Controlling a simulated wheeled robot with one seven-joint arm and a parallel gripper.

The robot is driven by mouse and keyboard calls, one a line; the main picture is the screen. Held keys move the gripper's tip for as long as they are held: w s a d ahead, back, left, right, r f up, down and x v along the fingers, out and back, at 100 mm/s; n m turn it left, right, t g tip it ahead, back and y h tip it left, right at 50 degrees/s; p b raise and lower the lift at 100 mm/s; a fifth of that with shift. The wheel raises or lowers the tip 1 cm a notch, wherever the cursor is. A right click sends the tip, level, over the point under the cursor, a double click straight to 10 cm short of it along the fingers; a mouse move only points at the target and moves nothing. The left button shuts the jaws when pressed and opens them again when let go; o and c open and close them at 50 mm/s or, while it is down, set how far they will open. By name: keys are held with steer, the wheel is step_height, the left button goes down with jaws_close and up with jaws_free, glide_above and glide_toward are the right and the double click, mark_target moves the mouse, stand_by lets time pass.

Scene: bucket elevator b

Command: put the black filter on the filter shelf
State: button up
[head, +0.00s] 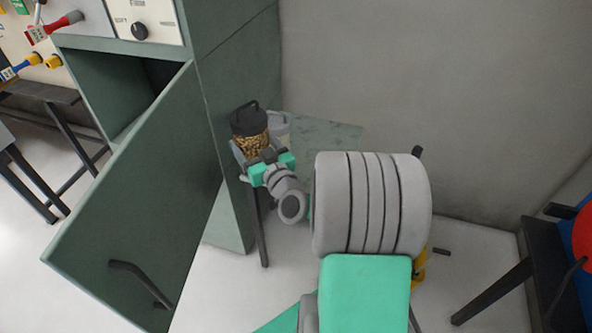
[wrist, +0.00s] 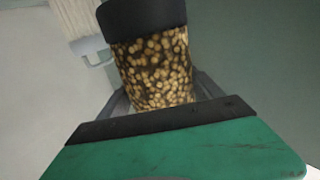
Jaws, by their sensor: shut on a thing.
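The black filter (head: 250,128) has a black cap with a handle and a body full of golden-brown granules. My gripper (head: 254,155) is shut on its lower body and holds it roughly upright, beside the green cabinet. In the wrist view the black filter (wrist: 152,65) stands between the fingers, its cap at the top and its base hidden by my gripper. A grey-green shelf (head: 330,133), seemingly the filter shelf, is at the wall just right of it. I cannot tell whether the filter touches the shelf.
A pale filter (head: 280,122) with a grey handle stands close behind the black one; its pleats show in the wrist view (wrist: 82,18). The cabinet door (head: 135,205) hangs open at left. A dark table (head: 555,265) is at right.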

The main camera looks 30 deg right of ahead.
steer(key=s+d+f+m+g+h+b, duration=0.1)
steer(key=d+f+m+h+b, duration=0.15)
steer(key=d, duration=0.75)
steer(key=s+d+f+m+h+b, duration=0.1)
steer(key=s+d+f+h+b, duration=0.2)
steer(key=d, duration=0.7)
steer(key=w+d+f+b, duration=0.2)
steer(key=d+f, duration=0.2)
steer(key=f, duration=0.4)
steer(key=shift+d, duration=0.25)
steer(key=shift+f+b, duration=0.15)
steer(key=shift+b, duration=0.25)
steer(key=o, duration=2)
